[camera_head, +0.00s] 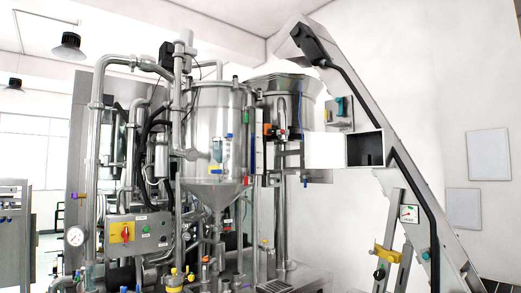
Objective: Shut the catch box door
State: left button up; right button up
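A box (385,139) that looks like the catch box is attached to the sloping elevator, right of the picture's middle. Its front shows a dark, uncovered square opening. A bright white flat panel (324,150) adjoins the opening's left edge; I cannot tell whether it is the door standing open or the box's side wall. Neither of my grippers is in view.
The inclined elevator (394,135) runs from upper middle to lower right. A steel hopper tank (216,120) and pipework fill the left and middle. A control box (137,235) is low on the left. A yellow clamp (387,254) and gauge (409,214) are below the catch box.

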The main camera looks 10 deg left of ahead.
aim_at(321, 150)
jog(key=i+j+u, duration=0.1)
jog(key=i+j, duration=0.15)
jog(key=i, duration=0.25)
jog(key=i+j, duration=0.2)
jog(key=i, duration=0.3)
jog(key=i+l+z, duration=0.1)
jog(key=i+z, duration=0.55)
jog(key=i, duration=0.15)
jog(key=i+j+z, duration=0.1)
jog(key=i+z, duration=0.25)
